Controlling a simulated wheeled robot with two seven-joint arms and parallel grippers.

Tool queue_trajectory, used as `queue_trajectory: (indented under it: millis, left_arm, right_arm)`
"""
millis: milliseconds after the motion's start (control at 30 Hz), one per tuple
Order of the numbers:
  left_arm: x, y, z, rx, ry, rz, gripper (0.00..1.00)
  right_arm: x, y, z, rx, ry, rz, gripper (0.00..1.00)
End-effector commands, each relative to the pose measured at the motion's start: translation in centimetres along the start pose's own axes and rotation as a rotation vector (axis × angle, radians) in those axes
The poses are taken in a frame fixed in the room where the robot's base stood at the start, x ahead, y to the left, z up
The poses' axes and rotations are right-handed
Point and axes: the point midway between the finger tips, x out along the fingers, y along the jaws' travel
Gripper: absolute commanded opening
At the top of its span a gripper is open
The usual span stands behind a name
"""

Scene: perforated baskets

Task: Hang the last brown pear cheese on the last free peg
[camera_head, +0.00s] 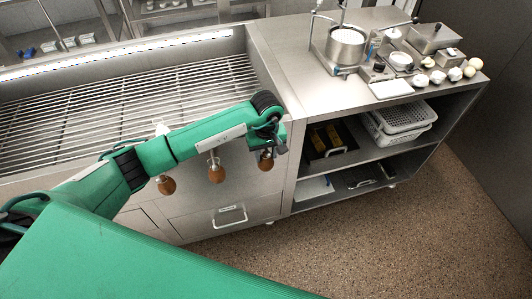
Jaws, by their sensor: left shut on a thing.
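Three brown pear cheeses hang in a row along the front face of the steel counter, below its slatted top: a left one (167,185), a middle one (215,172) and a right one (265,160). My left gripper (272,143) is at the right end of the row, just above and against the right cheese, and is shut on it. The gripper partly covers that cheese's top. My arm crosses in front of the counter edge and hides the pegs there, so I cannot tell which are free. My right gripper is out of view.
The slatted counter top (90,105) lies behind my arm. To the right, a steel worktable (280,45) carries a pot (345,46), small equipment and several pale round pieces. Its shelf holds white perforated baskets (408,117). A drawer handle (230,216) juts out below the cheeses. The speckled floor is clear.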

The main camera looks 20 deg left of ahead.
Motion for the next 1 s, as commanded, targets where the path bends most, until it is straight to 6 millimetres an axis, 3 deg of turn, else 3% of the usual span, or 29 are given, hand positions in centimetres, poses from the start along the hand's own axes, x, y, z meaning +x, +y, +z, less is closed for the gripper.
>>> queue_trajectory:
  millis: [267,300,400,433,767,867,1000]
  left_arm:
    - [0.0,0.0,0.0,0.000,0.000,0.000,0.13]
    - [0.0,0.0,0.0,0.000,0.000,0.000,0.42]
    - [0.0,0.0,0.0,0.000,0.000,0.000,0.62]
    - [0.0,0.0,0.0,0.000,0.000,0.000,0.64]
    - [-0.3,0.0,0.0,0.000,0.001,0.000,0.64]
    - [-1.3,0.0,-0.1,0.001,0.001,0.002,0.64]
    - [-4.1,0.1,-0.1,0.002,0.005,0.004,0.64]
  right_arm:
    - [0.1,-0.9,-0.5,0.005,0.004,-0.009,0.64]
    - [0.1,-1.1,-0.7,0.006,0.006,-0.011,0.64]
    - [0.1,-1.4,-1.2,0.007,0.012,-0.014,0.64]
    - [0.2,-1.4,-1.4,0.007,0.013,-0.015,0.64]
    - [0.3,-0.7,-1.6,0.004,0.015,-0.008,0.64]
    - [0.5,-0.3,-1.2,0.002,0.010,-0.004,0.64]
    - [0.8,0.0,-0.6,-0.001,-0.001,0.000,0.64]
